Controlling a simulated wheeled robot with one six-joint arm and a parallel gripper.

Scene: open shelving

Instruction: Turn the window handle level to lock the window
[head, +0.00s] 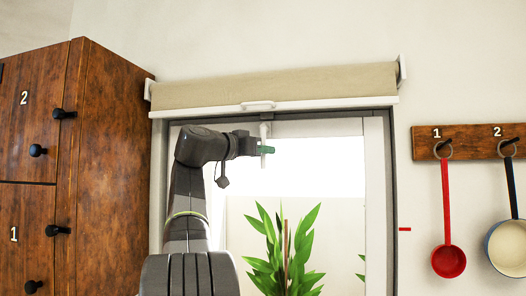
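The window (375,200) is in the middle of the head view, with a grey outer frame and a white inner frame. What looks like the window handle (264,130) is a small white upright piece at the top of the window, pointing down. My gripper (265,149) has green fingertips and is at the lower end of this white piece. The arm comes up from below on the left. I cannot tell whether the fingers touch the handle or are closed on it; the wrist and fingers hide part of it.
A rolled beige blind (270,87) with a white bar and pull (258,105) is just above. A wooden cabinet (110,170) stands at left. A plant (285,250) is in the window area.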

